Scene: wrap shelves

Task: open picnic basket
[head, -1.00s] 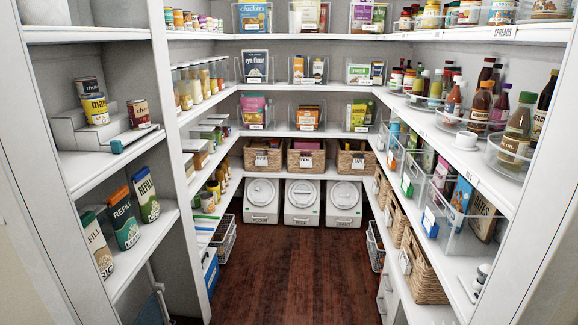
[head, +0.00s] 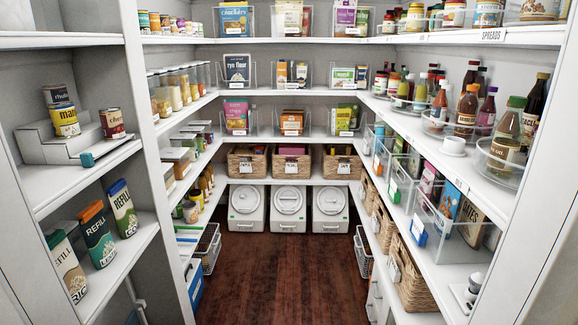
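I cannot make out a picnic basket for certain. Several brown wicker baskets with white labels stand on a low back shelf, at the left (head: 247,166), in the middle (head: 291,167) and at the right (head: 342,167). More wicker baskets stand on the lower right shelf, the nearest one (head: 416,287) at the front and others (head: 383,227) behind it. None of these shows a closed lid. Neither of my grippers is in view.
White shelves line both sides, with an open dark wood floor (head: 285,275) between them. White lidded bins (head: 289,208) stand on the floor at the back. Wire baskets (head: 207,249) jut out low at the left. Glass bottles (head: 508,140) crowd the right shelf.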

